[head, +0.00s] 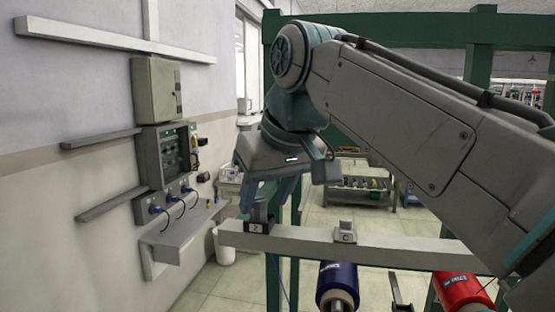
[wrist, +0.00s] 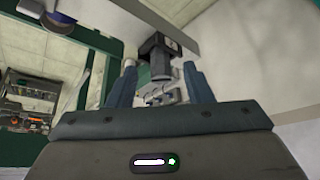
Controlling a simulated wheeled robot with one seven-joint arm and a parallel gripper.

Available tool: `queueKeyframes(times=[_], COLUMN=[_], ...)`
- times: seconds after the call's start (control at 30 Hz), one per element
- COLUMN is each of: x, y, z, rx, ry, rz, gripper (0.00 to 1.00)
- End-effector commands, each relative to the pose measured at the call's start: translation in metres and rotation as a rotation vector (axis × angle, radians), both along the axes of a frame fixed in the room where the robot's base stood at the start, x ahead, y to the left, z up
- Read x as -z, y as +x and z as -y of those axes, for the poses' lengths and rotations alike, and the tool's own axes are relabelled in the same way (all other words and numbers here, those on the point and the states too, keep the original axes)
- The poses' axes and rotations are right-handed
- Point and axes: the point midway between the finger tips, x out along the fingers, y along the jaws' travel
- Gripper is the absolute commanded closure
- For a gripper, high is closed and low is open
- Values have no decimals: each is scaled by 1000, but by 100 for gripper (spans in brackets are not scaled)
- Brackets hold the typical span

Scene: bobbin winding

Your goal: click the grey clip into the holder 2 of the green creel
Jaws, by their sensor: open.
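Holder 2 (head: 258,227), a dark block with a number 2 label, sits at the left end of the pale rail of the green creel (head: 380,22). It also shows in the wrist view (wrist: 172,45). The grey clip (head: 260,210) stands upright on holder 2, its lower end at the block; how deeply it sits cannot be told. My gripper (head: 260,203) is open just above the holder, pointing down. In the wrist view its two blue-grey fingers (wrist: 160,68) stand apart on either side of the clip (wrist: 160,66), with gaps visible.
A second holder (head: 345,232) is on the rail further right. A blue bobbin (head: 338,285) and a red bobbin (head: 462,291) hang below the rail. An electrical panel (head: 168,155) and a shelf (head: 184,235) are on the left wall. My arm hides much of the creel.

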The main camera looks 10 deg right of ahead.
Motion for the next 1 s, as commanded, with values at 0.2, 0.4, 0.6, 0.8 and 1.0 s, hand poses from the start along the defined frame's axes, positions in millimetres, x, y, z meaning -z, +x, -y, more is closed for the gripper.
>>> queueKeyframes(times=[0.2, 0.4, 0.6, 0.8, 1.0], x=[-41, -78, -102, -110, -111], y=[-19, -37, -50, -55, -55], z=[9, 17, 23, 25, 25], rx=[0, 1, 0, -1, -1], ry=[2, 1, 0, 1, 0], rz=[6, 4, 1, 1, 0], gripper=[54, 54, 54, 54, 54])
